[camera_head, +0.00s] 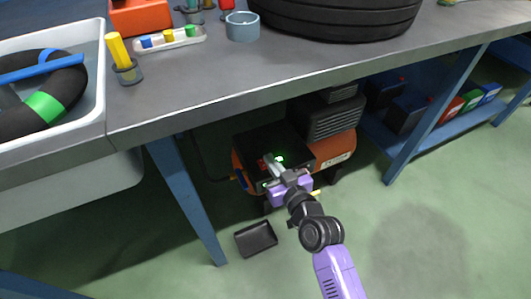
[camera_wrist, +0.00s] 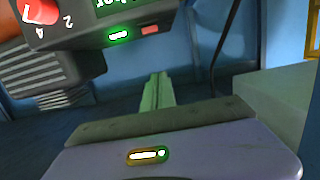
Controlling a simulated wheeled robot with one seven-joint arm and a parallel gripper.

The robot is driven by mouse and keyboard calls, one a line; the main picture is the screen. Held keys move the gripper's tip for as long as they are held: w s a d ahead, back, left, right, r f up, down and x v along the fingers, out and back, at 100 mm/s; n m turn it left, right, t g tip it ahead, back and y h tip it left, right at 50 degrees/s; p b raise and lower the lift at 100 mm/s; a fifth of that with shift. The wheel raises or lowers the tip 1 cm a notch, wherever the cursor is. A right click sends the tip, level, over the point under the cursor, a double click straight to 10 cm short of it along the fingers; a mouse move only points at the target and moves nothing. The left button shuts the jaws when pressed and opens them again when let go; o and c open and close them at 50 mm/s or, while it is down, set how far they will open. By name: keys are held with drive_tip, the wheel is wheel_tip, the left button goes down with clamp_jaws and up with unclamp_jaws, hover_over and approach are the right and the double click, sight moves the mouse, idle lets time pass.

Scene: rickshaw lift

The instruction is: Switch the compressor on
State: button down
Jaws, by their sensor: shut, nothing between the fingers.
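The compressor (camera_head: 334,156) stands on the floor under the workbench, with an orange tank and a black control box (camera_head: 285,139) on its near side. In the wrist view the control box (camera_wrist: 140,18) fills the top, upside down. It carries a red switch (camera_wrist: 40,12) at the upper left, a glowing green light (camera_wrist: 118,35) and a dull red patch (camera_wrist: 150,30) beside it. My gripper (camera_head: 270,162) is at the box's near edge, shut and empty. In the wrist view its closed fingers (camera_wrist: 157,92) appear below the box, apart from the red switch. Contact cannot be told from the head view.
The workbench top (camera_head: 230,88) overhangs the compressor, and a blue leg (camera_head: 188,200) stands to its left. A dark tray (camera_head: 256,239) lies on the floor nearby. A low blue shelf (camera_head: 440,130) with boxes is at the right. Open floor lies at the lower right.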

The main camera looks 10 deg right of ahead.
drive_tip(key=shift+r+p+v, duration=0.2)
drive_tip(key=shift+r+v, duration=0.05)
drive_tip(key=shift+v, duration=0.9)
drive_tip(key=shift+r+p+v, duration=0.2)
drive_tip(key=shift+r+v, duration=0.1)
drive_tip(key=shift+v, duration=0.9)
drive_tip(key=shift+w, duration=0.15)
drive_tip(key=s+d+r+m+t+h, duration=0.2)
drive_tip(key=s+d+r, duration=0.2)
drive_tip(key=s+r, duration=0.1)
drive_tip(key=s+d+r+m+g+h, duration=0.15)
drive_tip(key=s+d, duration=0.25)
drive_tip(key=s, duration=1.3)
drive_tip(key=s+d+r+g+h, duration=0.1)
drive_tip(key=s+d+r+h, duration=0.15)
drive_tip(key=s, duration=1.55)
wheel_tip(320, 180, up, 25)
drive_tip(key=y+p, duration=0.1)
drive_tip(key=p, duration=2.5)
drive_tip(key=shift+w+d+r+p, duration=0.2)
drive_tip(key=shift+w+d+p, duration=0.1)
drive_tip(key=shift+w+p, duration=0.05)
